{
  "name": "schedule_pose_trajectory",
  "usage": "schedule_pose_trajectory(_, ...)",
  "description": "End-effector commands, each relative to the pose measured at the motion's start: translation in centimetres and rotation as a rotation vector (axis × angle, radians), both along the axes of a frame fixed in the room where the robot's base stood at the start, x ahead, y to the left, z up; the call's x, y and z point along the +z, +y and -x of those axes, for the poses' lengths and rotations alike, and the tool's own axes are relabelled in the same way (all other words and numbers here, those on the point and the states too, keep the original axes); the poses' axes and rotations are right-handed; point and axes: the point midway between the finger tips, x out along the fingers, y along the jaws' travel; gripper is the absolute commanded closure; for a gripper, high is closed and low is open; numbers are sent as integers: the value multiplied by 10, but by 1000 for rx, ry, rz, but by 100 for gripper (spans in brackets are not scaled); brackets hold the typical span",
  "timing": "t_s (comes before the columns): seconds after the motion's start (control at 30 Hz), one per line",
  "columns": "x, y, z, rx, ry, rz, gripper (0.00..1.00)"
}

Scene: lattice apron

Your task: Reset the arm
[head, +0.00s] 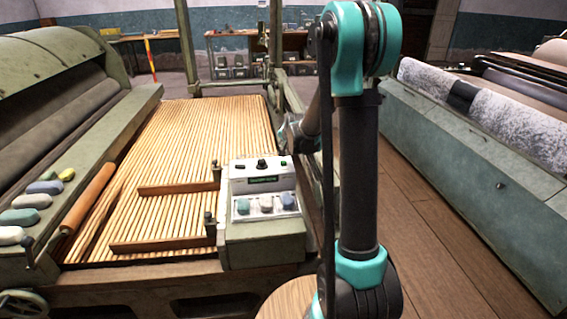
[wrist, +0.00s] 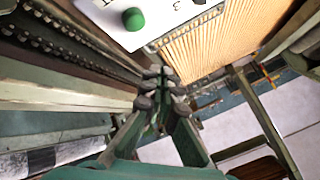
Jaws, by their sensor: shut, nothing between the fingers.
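My arm rises in front of the head camera and bends over at the top. Its far end reaches down behind the upright link, beside the slatted wooden apron (head: 190,130). My gripper (wrist: 160,75) shows in the wrist view with its fingers close together and nothing visible between them. In the head view the gripper is small and partly hidden by my arm, so its fingers cannot be made out. In the wrist view the fingertips appear below a white panel with a green knob (wrist: 133,19).
A control box (head: 262,238) with a black knob and several coloured pieces stands left of my arm. Coloured blocks lie on the left machine's ledge (head: 28,216), near an orange-brown roller (head: 90,197). A long machine (head: 480,175) stands at right. The wooden floor (head: 430,235) between is clear.

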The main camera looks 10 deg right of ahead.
Motion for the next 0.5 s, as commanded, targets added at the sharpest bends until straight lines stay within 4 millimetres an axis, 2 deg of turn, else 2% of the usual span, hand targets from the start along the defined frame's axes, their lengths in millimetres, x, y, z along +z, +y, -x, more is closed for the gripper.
schedule_pose_trajectory(0.17,2,-1,9,9,7,12,100)
schedule_pose_trajectory(0.27,5,-5,34,37,30,45,100)
schedule_pose_trajectory(0.37,8,-10,75,87,69,100,100)
schedule_pose_trajectory(0.5,7,-18,142,172,133,184,100)
